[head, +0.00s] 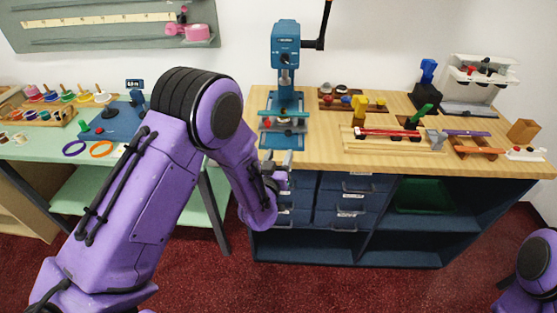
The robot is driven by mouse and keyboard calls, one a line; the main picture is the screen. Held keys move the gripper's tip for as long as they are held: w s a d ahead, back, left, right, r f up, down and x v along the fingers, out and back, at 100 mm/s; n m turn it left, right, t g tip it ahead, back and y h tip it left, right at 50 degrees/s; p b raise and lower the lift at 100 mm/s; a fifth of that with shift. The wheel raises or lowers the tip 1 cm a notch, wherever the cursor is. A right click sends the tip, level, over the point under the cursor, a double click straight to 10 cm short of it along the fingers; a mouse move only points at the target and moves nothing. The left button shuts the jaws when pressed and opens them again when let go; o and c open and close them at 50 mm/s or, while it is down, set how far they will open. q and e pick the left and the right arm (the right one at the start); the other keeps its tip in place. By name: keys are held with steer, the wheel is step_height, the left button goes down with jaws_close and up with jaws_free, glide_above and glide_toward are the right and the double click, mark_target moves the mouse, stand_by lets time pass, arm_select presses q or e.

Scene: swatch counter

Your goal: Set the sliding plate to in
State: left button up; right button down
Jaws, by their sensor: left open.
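A blue press (285,50) with a black crank handle stands at the left end of the wooden counter. At its base, below the press head, is a flat plate (284,114) that looks teal with a red part under it; I take this for the sliding plate. How far in or out it sits is too small to tell. My left gripper (274,163) is open and empty at the counter's front edge, just in front of the press base and apart from the plate. My right gripper is out of view; only part of my right arm shows at the lower right.
Blue drawers (345,200) and a green bin (425,196) are under the wooden counter (320,155). A wooden rail jig (393,146) and small tools lie to the right. A pale green table (35,149) with rings and pegs stands at the left.

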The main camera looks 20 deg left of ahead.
arm_select(q)
steer(key=shift+s, duration=0.15)
steer(key=shift+c, duration=0.3)
